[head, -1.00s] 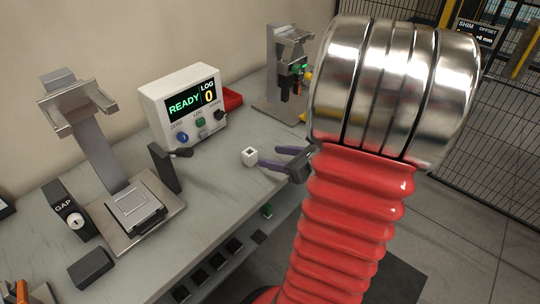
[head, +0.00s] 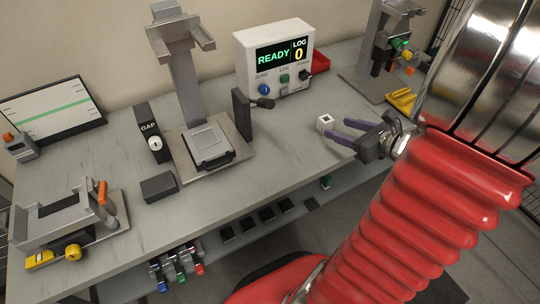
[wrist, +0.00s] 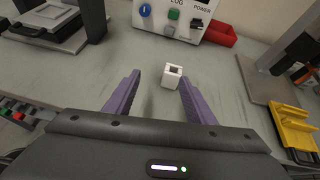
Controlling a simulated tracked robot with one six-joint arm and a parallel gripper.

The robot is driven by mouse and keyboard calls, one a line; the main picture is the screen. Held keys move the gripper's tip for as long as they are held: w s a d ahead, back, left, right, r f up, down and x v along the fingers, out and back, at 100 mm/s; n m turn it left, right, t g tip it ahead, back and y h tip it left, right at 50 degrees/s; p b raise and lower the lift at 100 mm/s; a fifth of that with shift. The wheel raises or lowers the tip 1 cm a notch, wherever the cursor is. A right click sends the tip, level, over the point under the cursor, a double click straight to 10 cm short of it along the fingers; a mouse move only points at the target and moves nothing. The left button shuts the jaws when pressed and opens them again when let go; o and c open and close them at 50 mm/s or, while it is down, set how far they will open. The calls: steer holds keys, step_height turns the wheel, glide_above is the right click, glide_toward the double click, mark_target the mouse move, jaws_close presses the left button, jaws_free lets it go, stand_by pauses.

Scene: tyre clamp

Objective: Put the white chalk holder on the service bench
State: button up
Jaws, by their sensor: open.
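The white chalk holder (head: 325,124) is a small white block with a square dark hole in its top. It stands upright on the grey bench top (head: 290,150), in front of the READY display box. My gripper (head: 339,130) is open, with its purple fingers pointing at the holder from the right in the head view. In the wrist view the holder (wrist: 171,77) is near the fingertips (wrist: 160,82), closer to the right finger. I cannot tell whether a finger touches it. The gripper holds nothing.
The READY box (head: 275,60) stands behind the holder, with a red tray (head: 319,63) beside it. A metal stand (head: 209,146) with a black lever is to the left. A yellow tray (head: 401,99) and another stand are to the right. Bench top around the holder is clear.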

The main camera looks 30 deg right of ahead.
steer(key=a+r+n+g+y, duration=0.2)
steer(key=a+n+g, duration=0.1)
steer(key=a+n, duration=0.65)
steer(key=a+r+n+g+y, duration=0.1)
steer(key=a+n+g+y, duration=0.15)
steer(key=a+n, duration=0.75)
steer(key=s+a+r+n+g+h, duration=0.1)
steer(key=s+a+r+n+h, duration=0.5)
steer(key=a+n, duration=0.4)
steer(key=s+r+n, duration=0.1)
steer(key=n, duration=0.3)
steer(key=shift+s, duration=0.15)
